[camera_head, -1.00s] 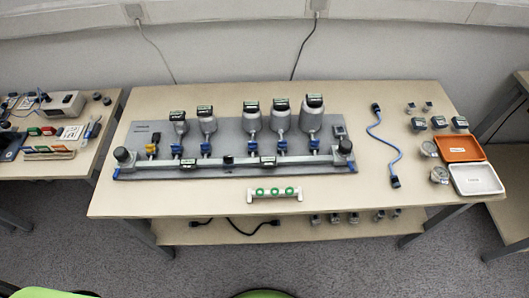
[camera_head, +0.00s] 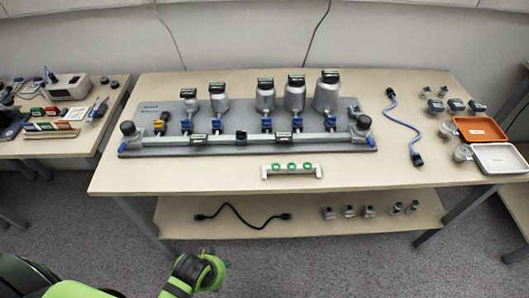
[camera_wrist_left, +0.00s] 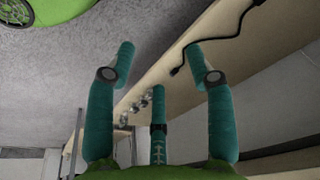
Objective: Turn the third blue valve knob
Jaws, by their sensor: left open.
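The calibration rig (camera_head: 350,142) lies on the table, with a row of metal vessels with dark caps above a horizontal pipe. Blue valve knobs sit below the vessels. Counted from the left, the third blue knob (camera_head: 267,124) is under the middle vessel (camera_head: 265,98). No gripper is near it. My left gripper (camera_head: 215,272) is low at the bottom of the head view, in front of the table and apart from it. In the left wrist view its teal fingers (camera_wrist_left: 160,65) are spread open with nothing between them. My right gripper is not in view.
A green-buttoned strip (camera_head: 292,170) lies near the table's front edge (camera_head: 220,190). A blue cable (camera_head: 402,125), an orange tray (camera_head: 480,129) and a white tray (camera_head: 500,157) are at right. A lower shelf (camera_head: 310,228) holds a black cable (camera_head: 240,216) and small metal parts.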

